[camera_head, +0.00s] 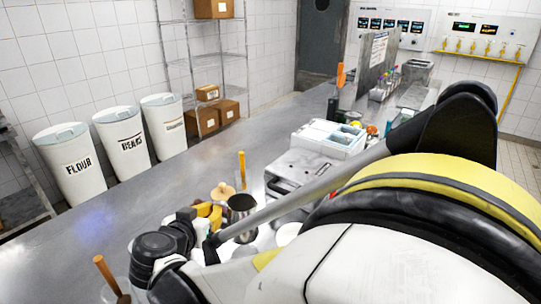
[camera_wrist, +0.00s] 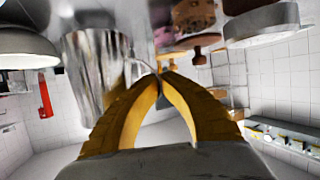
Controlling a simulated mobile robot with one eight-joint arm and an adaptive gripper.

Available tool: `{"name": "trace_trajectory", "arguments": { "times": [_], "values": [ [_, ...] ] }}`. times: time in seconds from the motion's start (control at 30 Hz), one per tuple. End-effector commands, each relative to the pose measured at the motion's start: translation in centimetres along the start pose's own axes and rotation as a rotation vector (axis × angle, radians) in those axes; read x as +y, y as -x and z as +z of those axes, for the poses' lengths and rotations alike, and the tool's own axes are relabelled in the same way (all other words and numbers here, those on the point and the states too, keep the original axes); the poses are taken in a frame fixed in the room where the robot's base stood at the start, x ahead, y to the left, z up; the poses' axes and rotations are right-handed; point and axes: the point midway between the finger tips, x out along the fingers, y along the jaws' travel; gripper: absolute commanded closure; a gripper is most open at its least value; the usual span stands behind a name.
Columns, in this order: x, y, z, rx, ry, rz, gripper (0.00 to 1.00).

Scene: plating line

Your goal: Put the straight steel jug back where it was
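The straight steel jug (camera_head: 241,207) stands upright at the near part of the counter in the head view, just right of my gripper (camera_head: 208,215). In the wrist view the shiny jug (camera_wrist: 90,70) fills the upper left, beside the yellow fingers. My gripper's fingertips (camera_wrist: 159,75) come together at the jug's thin handle, so it looks shut on the handle. My arm hides part of the jug's lower right side in the head view. I cannot tell whether its base touches the counter.
A wooden-topped item (camera_head: 222,192) and an orange handle (camera_head: 242,165) are close behind the jug. A grey machine (camera_head: 297,168) and a white container tray (camera_head: 328,139) stand farther back. The counter (camera_head: 130,205) is clear to the left. Labelled bins (camera_head: 120,140) stand beyond it.

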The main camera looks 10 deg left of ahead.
Motion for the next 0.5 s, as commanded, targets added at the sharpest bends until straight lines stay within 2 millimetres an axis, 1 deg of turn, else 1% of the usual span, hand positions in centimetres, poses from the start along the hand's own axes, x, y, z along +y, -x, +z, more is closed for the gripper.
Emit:
{"name": "trace_trajectory", "arguments": {
  "times": [0.07,0.2,0.27,0.4,0.5],
  "values": [
    [-0.7,-0.2,0.4,0.001,0.001,0.0,1.0],
    [-1.0,-0.4,0.9,0.001,0.0,0.0,1.0],
    [-1.0,-0.7,1.6,0.001,0.0,0.001,1.0],
    [-1.1,-1.6,3.8,0.001,0.0,0.0,1.0],
    [-1.1,-1.8,4.3,0.001,0.0,0.0,1.0]
  ]
}}
